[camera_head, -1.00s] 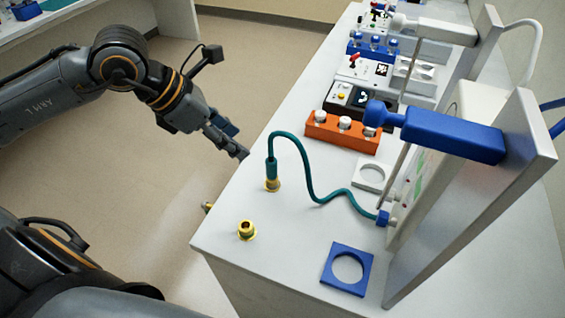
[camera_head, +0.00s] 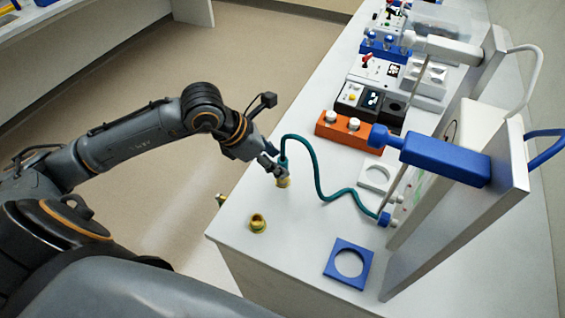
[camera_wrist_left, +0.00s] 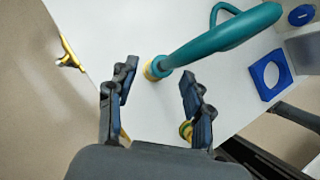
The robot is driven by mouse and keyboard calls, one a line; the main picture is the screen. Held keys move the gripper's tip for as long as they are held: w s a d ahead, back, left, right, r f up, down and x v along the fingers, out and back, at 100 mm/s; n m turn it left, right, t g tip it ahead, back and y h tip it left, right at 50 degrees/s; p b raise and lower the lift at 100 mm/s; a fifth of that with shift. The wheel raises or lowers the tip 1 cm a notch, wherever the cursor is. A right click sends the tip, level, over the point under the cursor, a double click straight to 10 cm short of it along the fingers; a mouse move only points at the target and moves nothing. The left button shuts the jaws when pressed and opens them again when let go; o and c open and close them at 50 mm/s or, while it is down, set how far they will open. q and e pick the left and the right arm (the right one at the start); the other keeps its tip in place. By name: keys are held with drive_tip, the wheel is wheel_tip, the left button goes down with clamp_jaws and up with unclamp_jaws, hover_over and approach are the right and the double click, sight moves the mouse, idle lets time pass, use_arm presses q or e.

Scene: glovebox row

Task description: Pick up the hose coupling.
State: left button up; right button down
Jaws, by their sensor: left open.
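The hose coupling (camera_head: 284,182) stands upright near the table's left edge, brass at its base with a teal sleeve above, on the end of a teal hose (camera_head: 322,187). In the left wrist view the coupling's brass base (camera_wrist_left: 153,70) shows between and just beyond the fingertips, with the teal sleeve leaning over towards the upper right. My left gripper (camera_head: 275,172) is open right beside the coupling, with its fingers partly covering it in the head view. In the wrist view the open fingers (camera_wrist_left: 158,75) hold nothing. My right gripper is not in view.
A brass fitting (camera_head: 258,223) stands nearer on the white table (camera_head: 300,240), and another brass part (camera_head: 221,199) juts from its left edge. A blue ring plate (camera_head: 348,264), a white ring plate (camera_head: 376,177), an orange rack (camera_head: 342,130) and a blue-armed stand (camera_head: 445,158) lie to the right.

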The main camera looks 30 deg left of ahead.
sight(279, 160)
use_arm(q)
drive_tip(key=x, duration=0.3)
drive_tip(key=shift+w+d+f+p, duration=0.1)
drive_tip(key=shift+w+f+p, duration=0.1)
drive_tip(key=shift+p, duration=0.15)
clamp_jaws()
drive_tip(key=shift+r, duration=0.2)
